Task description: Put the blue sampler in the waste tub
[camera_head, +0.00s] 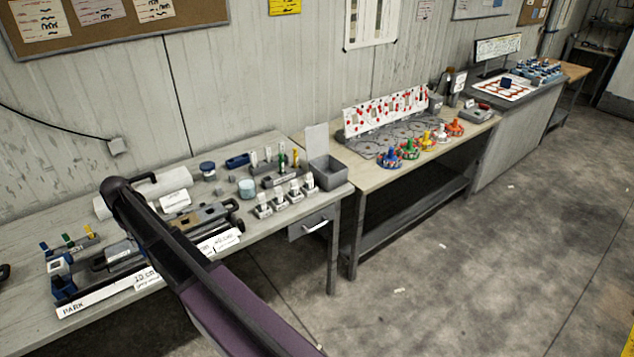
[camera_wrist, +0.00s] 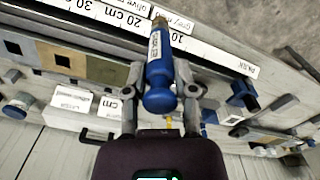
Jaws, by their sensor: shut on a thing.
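In the wrist view my gripper (camera_wrist: 160,92) is shut on the blue sampler (camera_wrist: 158,72), a blue cylinder with a round end, a white label and a brass-coloured tip. The fingers clasp it from both sides. The rounded end faces the wrist and the tip points away, toward a labelled strip on the bench. I cannot tell whether it touches the bench. In the head view my arm covers much of the left bench, and the gripper and sampler cannot be made out. A grey open-topped box (camera_head: 328,187), possibly the waste tub, stands at that bench's right end; no label is readable.
A long strip marked in centimetres (camera_head: 88,299) runs along the left bench's front edge, with a slotted rack (camera_head: 205,217) behind it. Several small white-topped stands (camera_head: 278,203) are just left of the grey box. A white roll (camera_head: 150,187) lies near the wall.

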